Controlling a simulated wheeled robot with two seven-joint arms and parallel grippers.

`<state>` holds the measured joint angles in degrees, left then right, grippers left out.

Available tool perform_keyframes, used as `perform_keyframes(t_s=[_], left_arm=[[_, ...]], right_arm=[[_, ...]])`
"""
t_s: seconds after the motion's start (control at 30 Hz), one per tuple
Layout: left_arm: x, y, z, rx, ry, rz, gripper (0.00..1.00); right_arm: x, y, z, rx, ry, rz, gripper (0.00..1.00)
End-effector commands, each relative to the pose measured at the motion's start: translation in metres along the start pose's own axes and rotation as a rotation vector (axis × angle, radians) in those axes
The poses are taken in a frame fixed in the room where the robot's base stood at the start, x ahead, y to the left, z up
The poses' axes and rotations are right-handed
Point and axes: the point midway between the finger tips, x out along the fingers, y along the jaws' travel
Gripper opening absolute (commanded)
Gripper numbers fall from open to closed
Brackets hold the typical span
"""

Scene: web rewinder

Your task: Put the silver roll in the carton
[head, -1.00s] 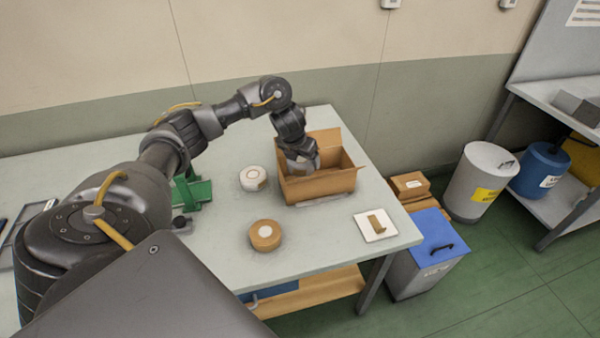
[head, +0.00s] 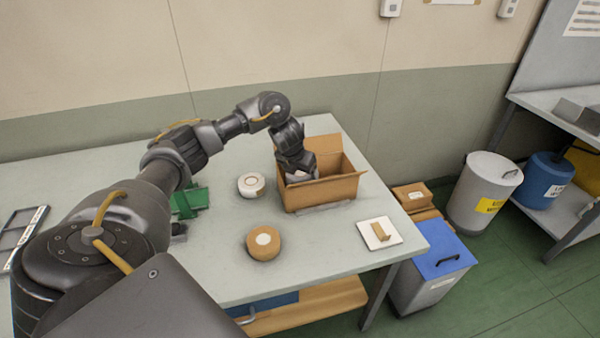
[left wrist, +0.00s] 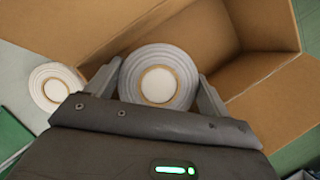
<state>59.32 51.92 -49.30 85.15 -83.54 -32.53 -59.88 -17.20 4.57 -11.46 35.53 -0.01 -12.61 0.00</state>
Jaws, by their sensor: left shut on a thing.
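The silver roll (left wrist: 160,78) is grey with a tan core ring and a pale centre. In the left wrist view it sits between the two fingers of my left gripper (left wrist: 158,82), which is shut on it. The carton (head: 325,190) is an open brown box on the table, and its walls fill much of the left wrist view (left wrist: 265,85). In the head view my left gripper (head: 300,175) reaches down into the carton's left part, with the roll mostly hidden behind the fingers and front wall. I cannot tell whether the roll touches the carton floor. My right gripper is not in view.
A white roll (head: 251,185) stands left of the carton, and a brown roll (head: 263,243) lies in front. A white pad with a tan piece (head: 379,233) is near the table's right edge. A green fixture (head: 188,203) stands at left. A blue-lidded bin (head: 440,250) is on the floor.

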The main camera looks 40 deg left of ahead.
Motion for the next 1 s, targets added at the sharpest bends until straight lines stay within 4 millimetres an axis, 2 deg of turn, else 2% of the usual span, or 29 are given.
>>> perform_keyframes(t_s=[0.4, 0.43, 0.57, 0.83, 1.0], left_arm=[[0.010, 0.000, -0.004, 0.000, 0.000, 0.000, 0.53], [0.010, 0.000, -0.004, 0.000, 0.001, 0.000, 0.83], [0.010, 0.000, -0.004, 0.000, 0.001, 0.000, 1.00], [0.007, 0.000, -0.003, 0.000, 0.000, 0.000, 1.00], [-0.018, 0.000, 0.005, 0.003, -0.005, 0.000, 1.00]], right_arm=[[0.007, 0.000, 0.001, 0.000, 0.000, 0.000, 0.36], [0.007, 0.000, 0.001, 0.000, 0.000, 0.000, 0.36], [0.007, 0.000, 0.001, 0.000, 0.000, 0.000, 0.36], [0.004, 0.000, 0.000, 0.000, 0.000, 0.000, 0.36], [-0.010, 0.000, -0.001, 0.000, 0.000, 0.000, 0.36]])
